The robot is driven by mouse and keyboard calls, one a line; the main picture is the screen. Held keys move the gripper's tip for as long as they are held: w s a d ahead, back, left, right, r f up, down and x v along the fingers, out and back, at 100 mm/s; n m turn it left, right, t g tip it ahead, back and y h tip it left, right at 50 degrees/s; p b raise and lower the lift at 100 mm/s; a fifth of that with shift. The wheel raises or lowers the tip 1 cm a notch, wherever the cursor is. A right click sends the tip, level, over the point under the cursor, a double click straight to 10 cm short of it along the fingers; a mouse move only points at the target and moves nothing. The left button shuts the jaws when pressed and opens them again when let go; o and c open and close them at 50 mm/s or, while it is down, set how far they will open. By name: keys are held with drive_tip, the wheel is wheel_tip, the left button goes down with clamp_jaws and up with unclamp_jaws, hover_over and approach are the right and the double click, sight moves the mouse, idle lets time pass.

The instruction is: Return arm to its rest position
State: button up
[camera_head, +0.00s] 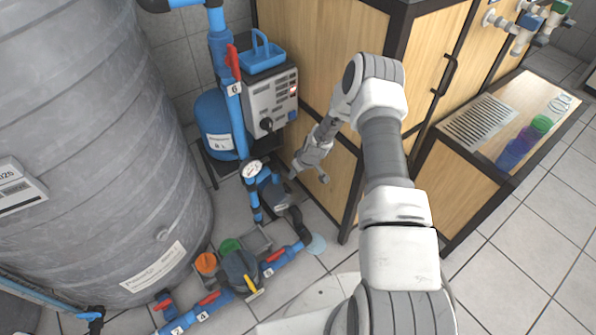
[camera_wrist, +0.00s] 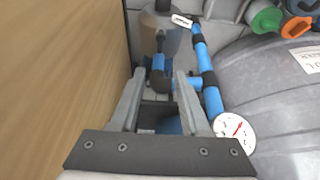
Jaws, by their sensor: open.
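My arm reaches from the bottom right of the head view up and over to the left, bent at the elbow. My gripper (camera_head: 309,178) hangs low in front of the wooden cabinet (camera_head: 330,75), to the right of the blue pipework. In the wrist view my gripper (camera_wrist: 160,85) has its two fingers apart, with nothing held between them. Blue pipes (camera_wrist: 206,75) and a round gauge (camera_wrist: 234,132) lie just beyond and to the right of the fingers. I cannot tell whether the fingers touch any pipe.
A big grey tank (camera_head: 90,130) fills the left. A control box (camera_head: 272,100) with a blue tray (camera_head: 261,53) on top stands beside the cabinet. A pump (camera_head: 240,270) sits on the floor. A low bench (camera_head: 540,95) stands right. Tiled floor is free at lower right.

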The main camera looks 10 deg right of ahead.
idle(0.3)
drive_tip(key=s+a+r+h, duration=0.1)
drive_tip(key=s+r, duration=0.1)
drive_tip(key=r, duration=1.4)
drive_tip(key=s+a+r, duration=0.1)
drive_tip(key=s+r, duration=0.1)
drive_tip(key=r, duration=1.4)
drive_tip(key=s+r+m, duration=0.2)
drive_tip(key=s+r, duration=1.1)
drive_tip(key=r, duration=0.2)
drive_tip(key=s+r+m+t, duration=0.1)
drive_tip(key=s+r, duration=0.1)
drive_tip(key=s, duration=0.7)
drive_tip(key=s+r+m, duration=0.1)
drive_tip(key=s+r, duration=0.1)
drive_tip(key=s, duration=0.6)
wheel_tip(320, 180, up, 21)
drive_tip(key=p, duration=2.1)
drive_tip(key=shift+s+a+h, duration=0.15)
drive_tip(key=shift+s+h, duration=0.2)
drive_tip(key=shift+h, duration=0.05)
